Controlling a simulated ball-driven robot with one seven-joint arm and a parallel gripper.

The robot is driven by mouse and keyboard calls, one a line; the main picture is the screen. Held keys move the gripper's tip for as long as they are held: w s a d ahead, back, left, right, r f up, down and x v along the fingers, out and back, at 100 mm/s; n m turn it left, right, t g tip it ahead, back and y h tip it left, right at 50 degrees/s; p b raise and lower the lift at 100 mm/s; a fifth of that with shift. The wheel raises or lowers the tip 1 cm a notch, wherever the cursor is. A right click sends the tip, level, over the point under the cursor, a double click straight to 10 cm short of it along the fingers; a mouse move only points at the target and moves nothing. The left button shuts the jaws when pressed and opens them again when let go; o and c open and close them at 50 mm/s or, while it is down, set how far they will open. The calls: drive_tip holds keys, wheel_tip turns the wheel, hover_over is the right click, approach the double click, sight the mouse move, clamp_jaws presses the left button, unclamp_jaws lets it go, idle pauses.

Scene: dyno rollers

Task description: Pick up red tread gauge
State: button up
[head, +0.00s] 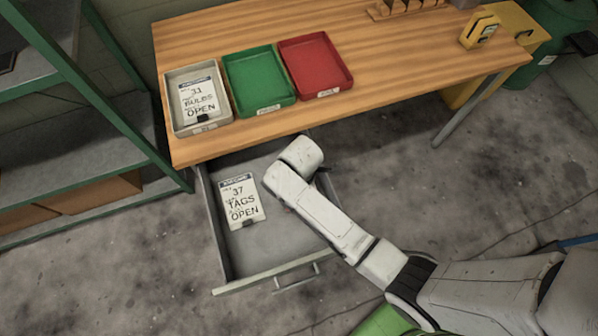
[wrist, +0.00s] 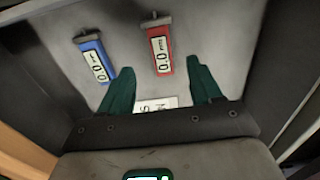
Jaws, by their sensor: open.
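The red tread gauge (wrist: 162,52) lies on the drawer floor in the wrist view, with a white display and a grey bar at its top end. My gripper (wrist: 158,80) is open, its two green fingers reaching toward the drawer floor. The red gauge is between and just beyond the fingertips, closer to the right finger; I cannot tell whether they touch. In the head view my arm reaches into the open drawer (head: 282,268) and hides the gauge and the fingers.
A blue gauge (wrist: 94,60) lies left of the red one. A "TAGS OPEN" card (head: 240,201) lies in the drawer. The table (head: 330,117) above holds a grey tray (head: 170,103), a green tray (head: 259,79) and a red tray (head: 316,65). Drawer walls are close by.

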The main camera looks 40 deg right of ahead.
drive_tip(key=shift+a+f, duration=0.15)
drive_tip(key=shift+f, duration=1.75)
drive_tip(key=shift+a+f, duration=0.1)
drive_tip(key=shift+f, duration=1.75)
drive_tip(key=shift+c, duration=0.2)
drive_tip(key=c, duration=1.1)
drive_tip(key=shift+r, duration=0.15)
